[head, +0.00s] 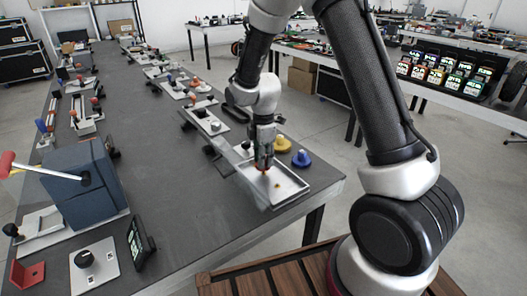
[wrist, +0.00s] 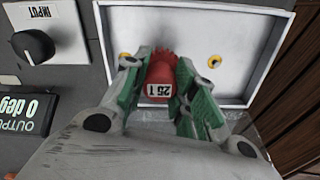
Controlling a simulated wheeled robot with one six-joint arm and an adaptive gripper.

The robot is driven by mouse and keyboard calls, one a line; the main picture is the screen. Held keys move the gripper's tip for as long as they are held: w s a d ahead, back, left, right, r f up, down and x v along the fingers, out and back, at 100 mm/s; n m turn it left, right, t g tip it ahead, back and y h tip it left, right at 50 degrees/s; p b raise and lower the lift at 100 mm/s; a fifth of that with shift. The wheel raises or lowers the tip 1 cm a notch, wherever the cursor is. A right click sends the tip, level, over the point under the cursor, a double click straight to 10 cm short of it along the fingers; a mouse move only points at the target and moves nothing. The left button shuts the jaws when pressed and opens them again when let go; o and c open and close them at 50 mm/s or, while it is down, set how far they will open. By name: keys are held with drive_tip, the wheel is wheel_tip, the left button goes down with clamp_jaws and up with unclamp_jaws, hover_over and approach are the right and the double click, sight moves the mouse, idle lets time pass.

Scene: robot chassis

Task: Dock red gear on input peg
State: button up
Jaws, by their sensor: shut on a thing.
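My gripper (head: 264,163) is over the back-left part of a shallow white tray (head: 300,191). In the wrist view, the green fingers of my gripper (wrist: 162,72) are shut on the red gear (wrist: 160,86). The gear has a toothed edge and a white label on its hub. The tray (wrist: 180,30) fills the space behind it. One brass peg (wrist: 214,61) stands clear to the right of the gear. Another brass peg (wrist: 125,58) shows beside the left finger, partly hidden. I cannot tell whether the gear touches the tray floor.
A yellow gear (head: 283,145) and a blue gear (head: 301,158) sit behind the tray. A knob panel marked INPUT (wrist: 62,40) and an OUTPUT display reading 0 deg (wrist: 32,113) lie left of the tray in the wrist view. The grey table's right edge is close to the tray.

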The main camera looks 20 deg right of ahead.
drive_tip(key=shift+f, duration=0.8)
drive_tip(key=shift+d+f, duration=0.1)
drive_tip(key=shift+f, duration=0.5)
idle(0.7)
drive_tip(key=o, duration=0.8)
drive_tip(key=shift+c, duration=0.2)
drive_tip(key=shift+r, duration=0.15)
drive_tip(key=shift+r, duration=5.4)
